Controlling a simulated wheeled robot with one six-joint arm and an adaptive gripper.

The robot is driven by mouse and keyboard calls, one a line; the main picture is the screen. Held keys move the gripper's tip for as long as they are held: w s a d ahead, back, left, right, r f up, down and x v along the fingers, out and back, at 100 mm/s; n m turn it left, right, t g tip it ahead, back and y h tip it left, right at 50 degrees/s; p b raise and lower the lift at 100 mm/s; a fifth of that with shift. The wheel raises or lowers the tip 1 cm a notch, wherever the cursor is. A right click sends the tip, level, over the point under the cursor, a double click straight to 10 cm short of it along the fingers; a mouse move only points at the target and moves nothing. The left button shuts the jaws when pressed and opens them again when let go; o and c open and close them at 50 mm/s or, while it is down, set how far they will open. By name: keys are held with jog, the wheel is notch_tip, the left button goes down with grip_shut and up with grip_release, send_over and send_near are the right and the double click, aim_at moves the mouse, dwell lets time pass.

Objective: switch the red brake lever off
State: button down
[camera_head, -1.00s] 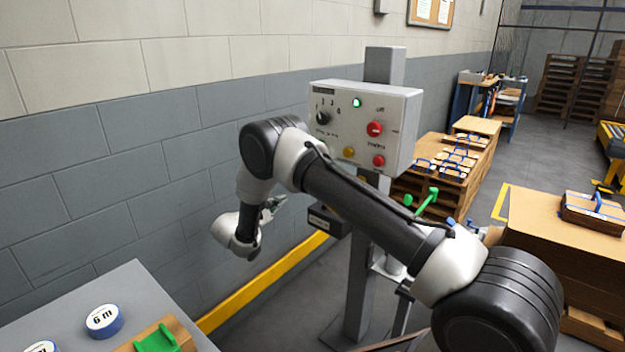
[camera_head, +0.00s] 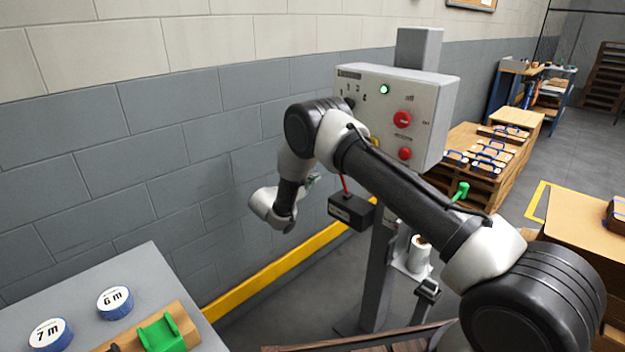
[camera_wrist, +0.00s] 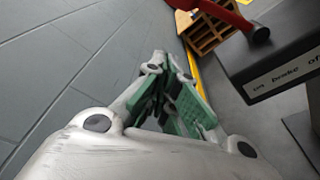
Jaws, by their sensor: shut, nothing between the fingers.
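The brake lever is a thin red bar (camera_head: 345,184) rising from a small black box (camera_head: 352,214) on the control post, below the panel. The black box (camera_wrist: 268,64) there carries a white label that partly reads "brake of", cut by the frame edge. My gripper (camera_head: 313,180) is just left of the lever. In the wrist view my gripper (camera_wrist: 165,68) has its green-padded fingers shut and empty, apart from the lever. My arm partly hides the post.
The grey control panel (camera_head: 435,105) with red buttons stands above the box. A block wall (camera_head: 130,130) is behind my gripper. A grey table (camera_head: 60,298) with round blue-edged markers is at lower left. Pallets with blue-handled pieces (camera_head: 490,150) stand at right.

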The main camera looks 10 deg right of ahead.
jog(key=w+d+r, duration=0.1)
jog(key=d, duration=0.5)
jog(key=shift+w+d+r, duration=0.15)
jog(key=shift+w, duration=0.15)
jog(key=shift+r, duration=0.1)
